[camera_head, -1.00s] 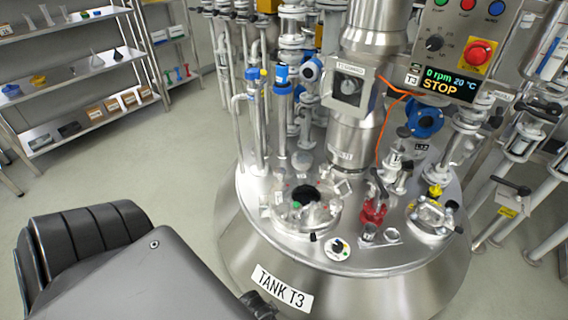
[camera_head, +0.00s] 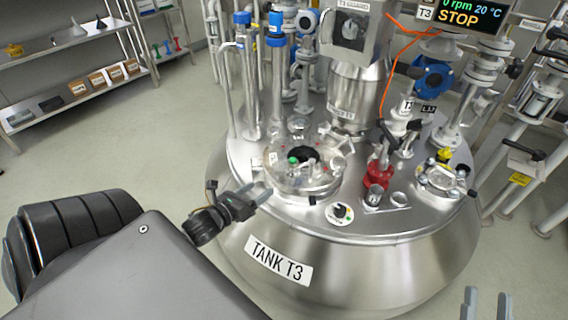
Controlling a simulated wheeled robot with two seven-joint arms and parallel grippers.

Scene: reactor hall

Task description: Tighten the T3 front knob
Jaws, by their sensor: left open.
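Tank T3 (camera_head: 345,262) stands in front of me with its "TANK T3" label on the side. On its lid is a round glass-covered port (camera_head: 325,180) with clamp knobs around its rim. A small black knob (camera_head: 312,200) sits at the port's front edge, and a green knob (camera_head: 293,160) sits near its left side. My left gripper (camera_head: 259,196) is open and empty, at the left front of the port, close to the rim. Whether it touches anything is unclear. My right gripper (camera_head: 486,298) shows only its two grey fingertips at the lower right, apart and empty.
A small dial (camera_head: 340,213) is in front of the port. A red valve (camera_head: 377,178) and a second, smaller port (camera_head: 441,178) stand to the right. Pipes with blue caps (camera_head: 275,22) rise behind. A panel (camera_head: 470,14) reads STOP. Shelves (camera_head: 80,85) are far left.

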